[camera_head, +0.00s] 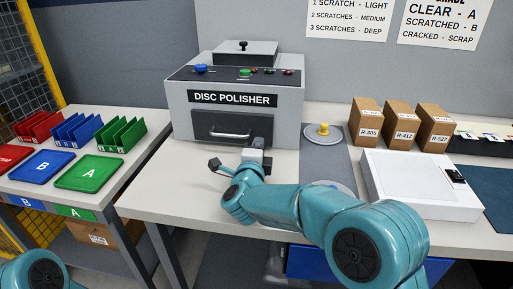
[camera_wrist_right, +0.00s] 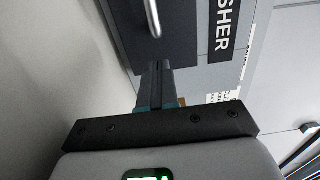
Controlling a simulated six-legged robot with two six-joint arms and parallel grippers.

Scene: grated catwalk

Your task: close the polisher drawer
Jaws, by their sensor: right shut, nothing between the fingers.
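The disc polisher (camera_head: 181,125) is a grey box on the table against the wall. Its drawer has a dark front (camera_head: 209,122) with a silver bar handle (camera_head: 231,135). The front looks flush or nearly so with the polisher's face; any small gap cannot be told. My right gripper (camera_head: 261,142) is at the lower right corner of the drawer front. In the right wrist view its fingers (camera_wrist_right: 158,67) are shut and empty, with the tips at the dark front's edge, near the handle (camera_wrist_right: 153,18). Whether they touch it is unclear. My left gripper is out of view.
A grey mat (camera_head: 322,150) with a yellow-knobbed disc (camera_head: 323,131) lies right of the polisher. A white case (camera_head: 405,180) and several cardboard boxes (camera_head: 367,118) stand farther right. Green (camera_head: 91,171) and blue (camera_head: 42,166) trays lie on the left table.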

